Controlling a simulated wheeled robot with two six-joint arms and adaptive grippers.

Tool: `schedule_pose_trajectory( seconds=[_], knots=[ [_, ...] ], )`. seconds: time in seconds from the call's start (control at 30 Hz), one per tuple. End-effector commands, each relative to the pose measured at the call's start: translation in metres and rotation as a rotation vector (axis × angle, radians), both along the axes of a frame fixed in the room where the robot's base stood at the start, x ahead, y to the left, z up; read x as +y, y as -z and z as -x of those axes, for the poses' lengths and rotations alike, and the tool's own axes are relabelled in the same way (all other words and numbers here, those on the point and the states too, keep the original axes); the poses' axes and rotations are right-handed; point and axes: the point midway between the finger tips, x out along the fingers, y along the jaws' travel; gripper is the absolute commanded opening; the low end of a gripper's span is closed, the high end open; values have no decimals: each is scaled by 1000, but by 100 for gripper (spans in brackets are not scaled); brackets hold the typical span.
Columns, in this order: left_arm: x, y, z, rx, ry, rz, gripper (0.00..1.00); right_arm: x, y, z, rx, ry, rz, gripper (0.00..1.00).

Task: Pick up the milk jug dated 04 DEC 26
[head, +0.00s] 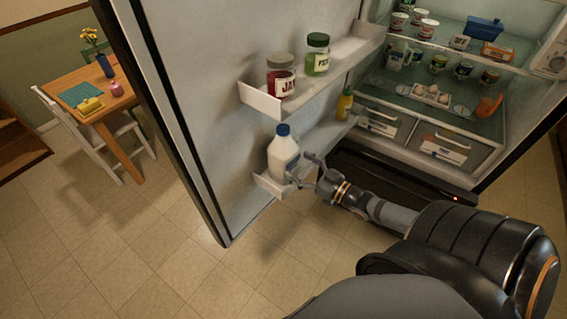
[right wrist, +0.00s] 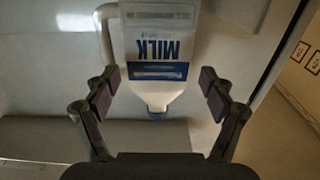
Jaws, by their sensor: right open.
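A white milk jug with a blue cap (head: 283,152) stands in the lower shelf of the open fridge door. My right gripper (head: 306,170) is at the jug's right side in the head view. In the right wrist view the open fingers (right wrist: 158,92) are on either side of the jug's neck end, with gaps showing between them and the jug. My left gripper is not in view.
A yellow bottle (head: 344,104) stands farther along the lower shelf. The fridge shelves (head: 440,75) hold cartons, jars and eggs. A wooden table (head: 100,88) stands at the left.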

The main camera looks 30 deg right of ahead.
Motion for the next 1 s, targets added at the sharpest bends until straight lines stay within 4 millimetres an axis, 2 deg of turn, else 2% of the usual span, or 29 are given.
schedule_pose_trajectory(
  seconds=[0.03, 0.27, 0.57, 0.87, 1.0],
  knots=[
    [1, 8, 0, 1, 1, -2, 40, 2, 3, -7, -3, 1, -1, 83],
    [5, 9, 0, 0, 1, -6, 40, 5, 1, -16, 1, 1, 1, 83],
    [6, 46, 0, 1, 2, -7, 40, 17, 3, -59, -2, 0, 2, 83],
    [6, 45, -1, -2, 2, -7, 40, 18, -2, -64, 2, 1, 2, 83],
    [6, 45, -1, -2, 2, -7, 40, 18, -2, -64, 2, 1, 2, 64]
  ],
)
